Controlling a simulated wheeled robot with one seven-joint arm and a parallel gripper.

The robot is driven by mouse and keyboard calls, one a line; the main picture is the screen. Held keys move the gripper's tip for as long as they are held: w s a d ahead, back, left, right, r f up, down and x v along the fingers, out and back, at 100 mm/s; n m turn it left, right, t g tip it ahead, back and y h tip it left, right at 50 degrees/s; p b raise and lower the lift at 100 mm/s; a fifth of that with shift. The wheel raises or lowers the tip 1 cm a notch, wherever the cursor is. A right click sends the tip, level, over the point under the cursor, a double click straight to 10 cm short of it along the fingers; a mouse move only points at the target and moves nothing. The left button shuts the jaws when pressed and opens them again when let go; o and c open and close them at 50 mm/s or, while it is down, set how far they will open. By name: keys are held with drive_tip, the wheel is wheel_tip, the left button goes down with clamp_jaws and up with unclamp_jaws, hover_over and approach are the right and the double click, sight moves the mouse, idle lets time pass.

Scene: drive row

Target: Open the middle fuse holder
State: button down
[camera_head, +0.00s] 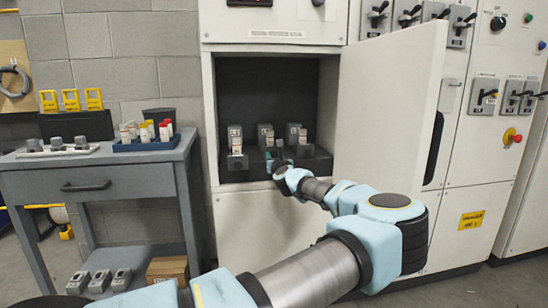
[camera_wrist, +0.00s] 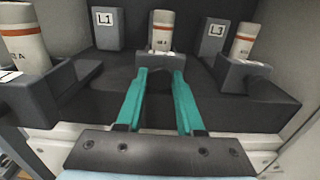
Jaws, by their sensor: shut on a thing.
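The middle fuse holder (camera_wrist: 161,51) stands in the open cabinet bay, with a white and orange fuse (camera_wrist: 163,27) upright in it and a white tag at its front. In the head view the middle fuse holder (camera_head: 265,134) is partly hidden by my wrist. My gripper (camera_wrist: 159,74) has its two teal fingers shut on the front of the middle holder, just below the tag. The gripped part is mostly hidden, and I cannot tell how far the holder is open. In the head view my gripper (camera_head: 277,165) reaches the bay's front edge.
The left holder (camera_head: 236,139) and right holder (camera_head: 303,135) stand close on either side, each with a fuse. The cabinet door (camera_head: 385,110) is swung open to the right, near my arm. A grey bench (camera_head: 110,165) with a blue tray (camera_head: 146,143) stands left.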

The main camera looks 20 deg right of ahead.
idle(0.3)
drive_tip(key=s+a, duration=0.1)
drive_tip(key=s, duration=0.8)
drive_tip(key=shift+a, duration=0.3)
drive_tip(key=c, duration=0.5)
unclamp_jaws()
drive_tip(key=s, duration=0.3)
drive_tip(key=s+a, duration=0.1)
drive_tip(key=s, duration=0.3)
drive_tip(key=s+a+b, duration=0.1)
drive_tip(key=s, duration=0.2)
drive_tip(key=shift+s, duration=0.25)
